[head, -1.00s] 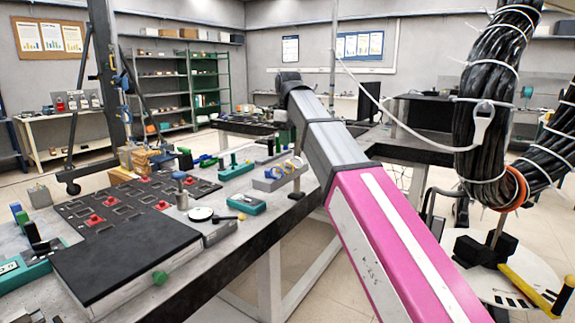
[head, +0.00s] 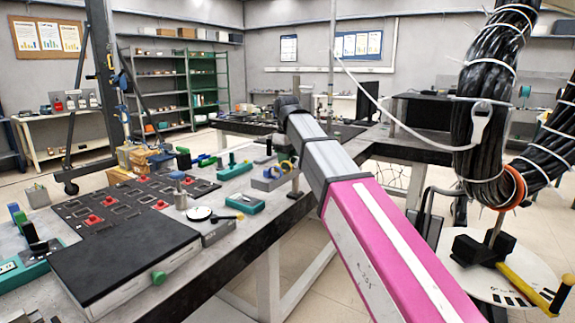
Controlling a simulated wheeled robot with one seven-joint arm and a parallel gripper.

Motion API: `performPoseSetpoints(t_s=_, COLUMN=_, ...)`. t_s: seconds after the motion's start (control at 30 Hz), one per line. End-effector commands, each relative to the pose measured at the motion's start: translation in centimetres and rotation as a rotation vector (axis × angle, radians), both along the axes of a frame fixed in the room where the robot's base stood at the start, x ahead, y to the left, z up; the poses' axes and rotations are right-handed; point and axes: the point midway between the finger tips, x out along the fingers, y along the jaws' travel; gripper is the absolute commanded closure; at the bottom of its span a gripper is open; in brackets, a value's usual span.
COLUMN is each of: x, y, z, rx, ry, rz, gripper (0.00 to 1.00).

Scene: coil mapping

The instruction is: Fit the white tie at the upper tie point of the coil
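The coil (head: 482,130) is a thick bundle of black cables hanging at the right. White ties are wrapped round it, one high up (head: 493,65) and one low down (head: 484,181). A white strap with a flat, ring-like end (head: 481,118) lies across the coil's front, and a long thin white tail (head: 385,112) curves from the coil up to the left. I cannot tell which of these is the task's tie, or where the upper tie point is. My pink and grey arm crosses the middle, left of the coil.
A long workbench (head: 262,226) with a black slotted board (head: 125,205), red pieces and small tools fills the left. An orange ring (head: 515,187) circles the coil's bottom. A round white plate (head: 492,284) with a black clamp and yellow handle stands below. Floor shows between bench and coil.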

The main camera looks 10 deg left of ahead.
Motion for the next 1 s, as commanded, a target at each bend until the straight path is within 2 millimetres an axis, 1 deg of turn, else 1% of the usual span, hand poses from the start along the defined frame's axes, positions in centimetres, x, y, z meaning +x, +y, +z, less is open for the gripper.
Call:
performPoseSetpoints(t_s=0.03, x=0.00, y=0.00, z=0.01, rx=0.000, ry=0.000, rz=0.000, gripper=0.66)
performPoseSetpoints(t_s=0.07, x=0.00, y=0.00, z=0.01, rx=0.000, ry=0.000, rz=0.000, gripper=0.69)
performPoseSetpoints(t_s=0.1, x=0.00, y=0.00, z=0.01, rx=0.000, ry=0.000, rz=0.000, gripper=0.82)
performPoseSetpoints(t_s=0.17, x=0.00, y=0.00, z=0.01, rx=0.000, ry=0.000, rz=0.000, gripper=1.00)
performPoseSetpoints(t_s=0.23, x=0.00, y=0.00, z=0.01, rx=0.000, ry=0.000, rz=0.000, gripper=1.00)
performPoseSetpoints(t_s=0.27, x=0.00, y=0.00, z=0.02, rx=0.000, ry=0.000, rz=0.000, gripper=0.87)
performPoseSetpoints(t_s=0.3, x=0.00, y=0.00, z=0.02, rx=0.000, ry=0.000, rz=0.000, gripper=1.00)
performPoseSetpoints(t_s=0.57, x=0.00, y=0.00, z=0.11, rx=0.000, ry=0.000, rz=0.000, gripper=1.00)
performPoseSetpoints(t_s=1.0, x=0.03, y=0.01, z=0.98, rx=0.000, ry=0.000, rz=0.000, gripper=1.00)
